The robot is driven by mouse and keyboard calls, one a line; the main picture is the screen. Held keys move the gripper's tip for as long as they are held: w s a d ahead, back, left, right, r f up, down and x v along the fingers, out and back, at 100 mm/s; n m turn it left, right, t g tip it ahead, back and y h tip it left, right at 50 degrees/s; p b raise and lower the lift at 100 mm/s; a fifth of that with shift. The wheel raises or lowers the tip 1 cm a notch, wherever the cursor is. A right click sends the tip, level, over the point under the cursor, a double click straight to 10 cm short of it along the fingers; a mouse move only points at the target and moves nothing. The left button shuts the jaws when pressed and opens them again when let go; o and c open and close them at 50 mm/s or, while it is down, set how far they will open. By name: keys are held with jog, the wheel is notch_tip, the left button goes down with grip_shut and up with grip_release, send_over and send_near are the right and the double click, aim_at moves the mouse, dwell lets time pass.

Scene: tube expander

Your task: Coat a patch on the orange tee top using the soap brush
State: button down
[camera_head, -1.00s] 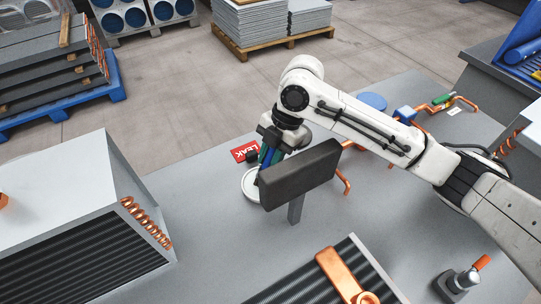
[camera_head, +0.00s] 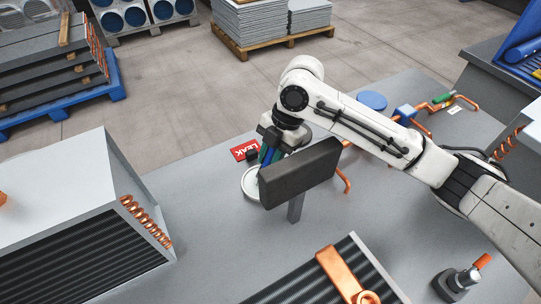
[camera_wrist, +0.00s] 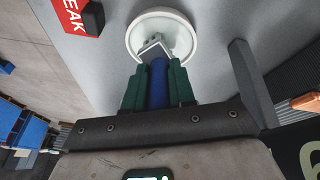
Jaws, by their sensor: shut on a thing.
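The soap brush has a blue handle (camera_wrist: 158,85) and a silver-grey ferrule (camera_wrist: 152,50). My gripper (camera_wrist: 155,68) is shut on the handle between its green fingers. In the wrist view the brush head is over or in a round white dish (camera_wrist: 133,38); its bristles are not clear, and I cannot tell if they touch the bottom. In the head view my gripper (camera_head: 270,153) is beside the dish (camera_head: 249,184), partly hidden by a dark plate. A copper-orange piece (camera_head: 338,270) lies on a finned block in front; I cannot tell whether the tee is this or the far piping.
A red LEAK sign (camera_head: 245,150) lies behind the dish. The dark plate (camera_head: 300,173) stands on a grey post close to my gripper. Copper piping (camera_head: 465,101) and a blue disc (camera_head: 372,101) are at the far right. A large finned unit (camera_head: 75,225) stands left.

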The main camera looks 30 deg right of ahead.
dwell(0.5)
jog(key=shift+r+p, duration=2.75)
jog(key=shift+r, duration=0.7)
